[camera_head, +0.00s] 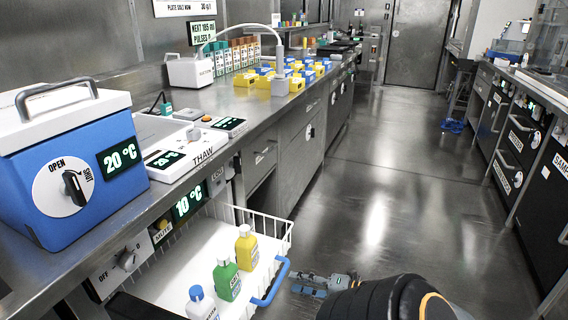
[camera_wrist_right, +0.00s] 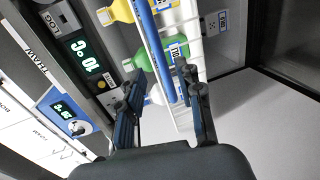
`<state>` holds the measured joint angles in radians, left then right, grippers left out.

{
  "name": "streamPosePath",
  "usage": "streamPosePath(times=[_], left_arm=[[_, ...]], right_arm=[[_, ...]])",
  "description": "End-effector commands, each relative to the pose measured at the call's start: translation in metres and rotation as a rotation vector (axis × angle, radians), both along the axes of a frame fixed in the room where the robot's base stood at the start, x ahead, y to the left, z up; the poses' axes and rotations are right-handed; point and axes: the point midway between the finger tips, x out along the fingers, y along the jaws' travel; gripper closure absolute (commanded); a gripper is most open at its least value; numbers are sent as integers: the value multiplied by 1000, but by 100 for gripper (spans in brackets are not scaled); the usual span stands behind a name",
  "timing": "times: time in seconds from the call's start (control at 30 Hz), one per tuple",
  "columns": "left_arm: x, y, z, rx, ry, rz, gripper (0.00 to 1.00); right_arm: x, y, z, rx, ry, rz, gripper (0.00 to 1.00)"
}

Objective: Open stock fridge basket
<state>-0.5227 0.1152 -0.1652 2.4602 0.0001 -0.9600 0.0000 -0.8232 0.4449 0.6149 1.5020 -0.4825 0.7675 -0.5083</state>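The white wire fridge basket (camera_head: 180,262) is pulled out from under the counter, at the lower left of the head view. Its blue handle (camera_head: 271,284) is on the front rim; it also shows in the wrist view (camera_wrist_right: 151,38), running down between the fingers as seen there. A yellow bottle (camera_head: 246,248), a green bottle (camera_head: 226,279) and a white bottle with a blue cap (camera_head: 200,305) stand in it. My right gripper (camera_head: 305,284) is just right of the handle, fingers apart, seemingly holding nothing; contact is not visible. My left gripper is not in view.
Above the basket, the counter (camera_head: 225,146) bears a blue cooler box (camera_head: 70,165), a thaw device (camera_head: 177,160) and coloured racks (camera_head: 290,80). The fridge panel has a dial (camera_head: 127,261).

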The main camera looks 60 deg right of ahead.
Motion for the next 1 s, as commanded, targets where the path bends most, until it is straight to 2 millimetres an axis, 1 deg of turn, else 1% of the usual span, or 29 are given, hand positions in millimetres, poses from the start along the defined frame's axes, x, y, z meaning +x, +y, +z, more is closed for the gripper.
streamPosePath(times=[0.03,0.1,0.2,0.33,0.47,1.0], left_arm=[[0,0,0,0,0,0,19],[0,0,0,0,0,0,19],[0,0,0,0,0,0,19],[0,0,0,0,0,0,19],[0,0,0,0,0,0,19],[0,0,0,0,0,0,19]], right_arm=[[-12,-1,1,-1,3,-2,64],[-24,-2,4,-1,3,-2,64],[-38,-3,7,1,2,-1,64],[-48,-4,10,0,0,0,64],[-51,-5,10,0,-1,0,64],[-50,-5,10,0,-1,0,64]])
